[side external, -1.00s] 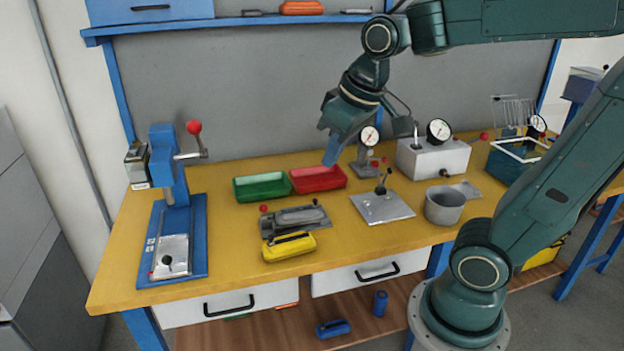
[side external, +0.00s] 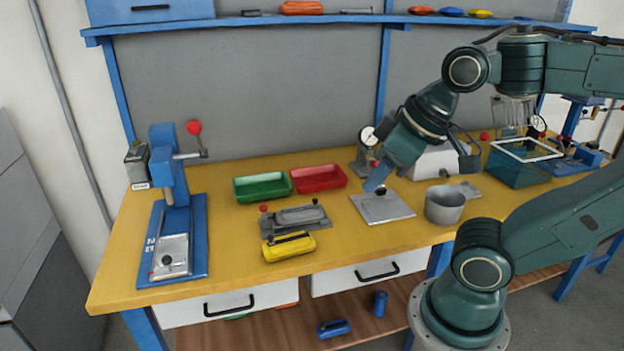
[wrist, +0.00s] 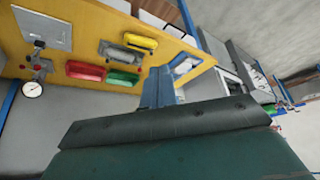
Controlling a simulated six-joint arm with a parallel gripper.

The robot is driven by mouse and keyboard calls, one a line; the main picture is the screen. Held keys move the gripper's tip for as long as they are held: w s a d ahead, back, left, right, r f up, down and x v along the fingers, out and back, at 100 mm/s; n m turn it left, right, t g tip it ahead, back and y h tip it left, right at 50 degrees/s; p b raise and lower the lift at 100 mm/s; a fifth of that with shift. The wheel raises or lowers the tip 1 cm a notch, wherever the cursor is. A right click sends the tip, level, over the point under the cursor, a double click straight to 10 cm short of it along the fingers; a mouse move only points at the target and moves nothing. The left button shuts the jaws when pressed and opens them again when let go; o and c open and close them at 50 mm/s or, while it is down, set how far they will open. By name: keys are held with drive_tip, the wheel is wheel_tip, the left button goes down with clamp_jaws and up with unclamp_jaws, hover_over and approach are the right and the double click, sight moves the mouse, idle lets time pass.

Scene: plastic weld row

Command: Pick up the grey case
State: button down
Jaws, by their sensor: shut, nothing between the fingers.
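The grey case (side external: 300,213) lies on a dark grey fixture (side external: 268,226) on the yellow workbench, behind a yellow case (side external: 289,246). The grey case also shows in the wrist view (wrist: 120,53), left of centre. My gripper (side external: 376,181) is shut and empty. It is well to the right of the grey case and above the bench, over or near a flat grey plate with a knob.
A green bin (side external: 262,187) and a red bin (side external: 318,179) stand behind the fixture. A grey plate (side external: 382,207) and a grey cup (side external: 444,205) are to the right. A blue press (side external: 170,215) stands at left. Bare bench (side external: 232,235) lies between press and fixture.

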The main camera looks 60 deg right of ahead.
idle(0.4)
drive_tip(key=c, duration=0.5)
unclamp_jaws()
drive_tip(key=w+d+f+n+g+y, duration=0.1)
drive_tip(key=w+d+n, duration=0.25)
drive_tip(key=w, duration=0.45)
drive_tip(key=w+d+f+n+g, duration=0.1)
drive_tip(key=w+d+f+n, duration=0.1)
drive_tip(key=w+d, duration=0.5)
drive_tip(key=w+d+f+n, duration=0.1)
drive_tip(key=w+d+f, duration=0.2)
drive_tip(key=d+f, duration=0.1)
drive_tip(key=w+d+f+n+y, duration=0.1)
drive_tip(key=w+d+f, duration=0.1)
drive_tip(key=d+f, duration=0.3)
drive_tip(key=w+d+f+n+y, duration=0.1)
drive_tip(key=w+d+f, duration=0.2)
drive_tip(key=d+f, duration=0.2)
drive_tip(key=shift+w+d+f+n, duration=0.1)
drive_tip(key=shift+w+n, duration=0.15)
drive_tip(key=shift+w, duration=0.1)
